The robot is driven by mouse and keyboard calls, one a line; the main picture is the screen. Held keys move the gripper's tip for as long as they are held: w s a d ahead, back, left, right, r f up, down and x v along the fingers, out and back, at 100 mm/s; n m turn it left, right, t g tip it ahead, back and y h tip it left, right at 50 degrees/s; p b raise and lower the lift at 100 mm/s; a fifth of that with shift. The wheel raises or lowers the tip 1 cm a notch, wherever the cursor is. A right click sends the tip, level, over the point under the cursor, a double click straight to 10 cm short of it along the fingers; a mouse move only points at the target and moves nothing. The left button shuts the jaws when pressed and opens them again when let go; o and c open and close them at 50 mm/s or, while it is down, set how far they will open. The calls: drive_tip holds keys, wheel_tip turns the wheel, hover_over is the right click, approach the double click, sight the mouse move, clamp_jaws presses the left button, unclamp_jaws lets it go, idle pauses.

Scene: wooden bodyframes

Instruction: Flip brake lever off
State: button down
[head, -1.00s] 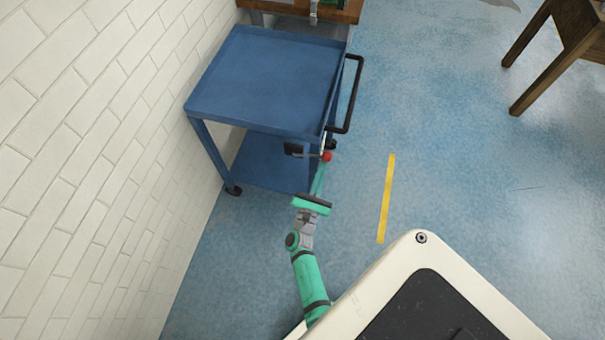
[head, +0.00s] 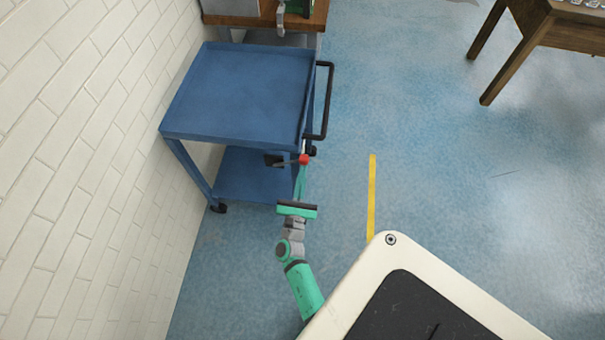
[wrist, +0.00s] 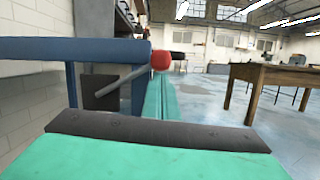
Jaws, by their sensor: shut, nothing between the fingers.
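The brake lever is a grey rod with a red ball knob (head: 304,160), on a dark block (head: 274,160) at the near side of the blue cart (head: 240,90). In the wrist view the rod slopes up to the right from the dark block (wrist: 101,91) to the red knob (wrist: 162,60). My green gripper (head: 302,170) is shut and empty. Its fingers reach forward to just below the knob in the wrist view (wrist: 160,84). I cannot tell whether they touch the knob or rod.
The cart stands beside a white brick wall (head: 80,130) on the left and has a black handle (head: 327,100) on its right. A wooden table (head: 540,35) stands at the upper right. The blue floor around the yellow stripe (head: 372,200) is clear.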

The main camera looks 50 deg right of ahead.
drive_tip(key=shift+r, duration=0.3)
drive_tip(key=s+a+f, duration=0.5)
drive_tip(key=a+f, duration=0.2)
drive_tip(key=a, duration=0.1)
drive_tip(key=shift+a, duration=0.2)
idle(0.6)
